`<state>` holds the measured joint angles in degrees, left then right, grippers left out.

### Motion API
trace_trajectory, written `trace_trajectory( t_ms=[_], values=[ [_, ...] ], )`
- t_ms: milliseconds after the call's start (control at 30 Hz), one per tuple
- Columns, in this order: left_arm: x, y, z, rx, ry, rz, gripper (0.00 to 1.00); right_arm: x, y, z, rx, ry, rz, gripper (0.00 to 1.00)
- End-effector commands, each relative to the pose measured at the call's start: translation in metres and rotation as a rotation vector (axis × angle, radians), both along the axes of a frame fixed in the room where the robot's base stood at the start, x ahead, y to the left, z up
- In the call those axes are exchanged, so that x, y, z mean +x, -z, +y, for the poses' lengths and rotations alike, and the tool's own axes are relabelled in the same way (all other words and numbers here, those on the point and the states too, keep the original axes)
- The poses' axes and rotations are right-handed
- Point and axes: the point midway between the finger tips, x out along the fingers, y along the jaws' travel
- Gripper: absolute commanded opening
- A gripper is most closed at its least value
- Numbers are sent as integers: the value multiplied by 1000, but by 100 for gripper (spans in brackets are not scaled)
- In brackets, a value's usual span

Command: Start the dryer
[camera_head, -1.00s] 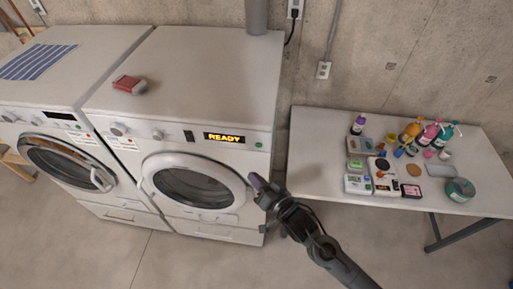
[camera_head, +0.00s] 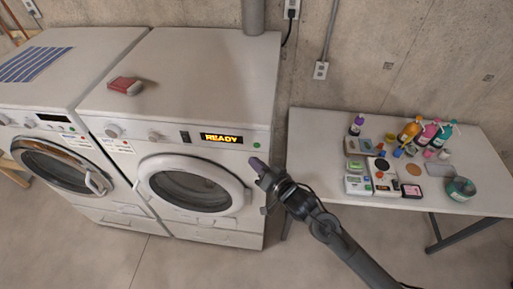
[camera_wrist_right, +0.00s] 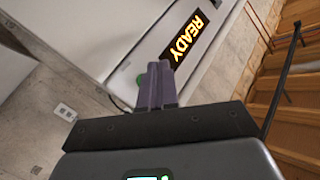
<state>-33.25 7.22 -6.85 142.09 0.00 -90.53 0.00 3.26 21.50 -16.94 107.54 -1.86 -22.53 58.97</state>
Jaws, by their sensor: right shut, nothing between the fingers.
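The dryer (camera_head: 185,85) is the white machine with a round door (camera_head: 193,186), which is shut. Its display (camera_head: 221,138) reads READY in yellow letters; it also shows in the right wrist view (camera_wrist_right: 185,40). A green button (camera_head: 256,145) sits right of the display; in the right wrist view it shows partly behind the fingertips (camera_wrist_right: 140,80). My right gripper (camera_head: 257,166) is shut and empty, its purple fingertips just below the green button in the head view. I cannot tell whether they touch the panel. My left gripper is not in view.
A second white machine (camera_head: 62,50) stands to the left. A red and white object (camera_head: 125,86) lies on the dryer top. A white table (camera_head: 320,135) at the right holds several bottles and small boxes. A concrete wall is behind.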

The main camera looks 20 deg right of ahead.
Motion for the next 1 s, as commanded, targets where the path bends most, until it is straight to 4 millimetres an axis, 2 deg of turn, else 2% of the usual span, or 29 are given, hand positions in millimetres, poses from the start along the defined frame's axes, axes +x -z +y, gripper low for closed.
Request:
trace_trajectory(
  t_ms=[100, 333, 1000],
  values=[
    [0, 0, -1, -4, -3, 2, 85, 11, -1, -6, 1, 2, 1, 0],
    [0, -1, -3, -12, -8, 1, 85, 22, -1, -12, 1, 0, 0, 0],
    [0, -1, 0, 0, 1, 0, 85, 25, 0, -13, 2, 0, 1, 0]
  ],
)
